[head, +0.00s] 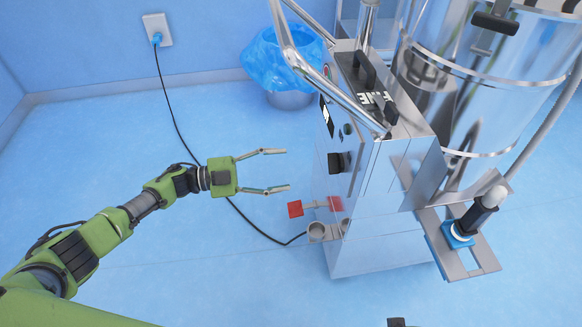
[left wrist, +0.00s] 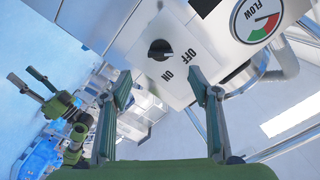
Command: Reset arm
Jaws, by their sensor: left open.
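My left gripper (head: 288,170) is open and empty in the head view, with its fingers pointing right toward the metal machine (head: 385,240) and a gap before its front panel. In the left wrist view its two fingers (left wrist: 161,75) stand wide apart.
A black cable (head: 180,130) runs from a wall socket (head: 157,29) behind my left arm. A blue-lined bin (head: 283,60) stands behind. Open blue floor (head: 105,135) lies left.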

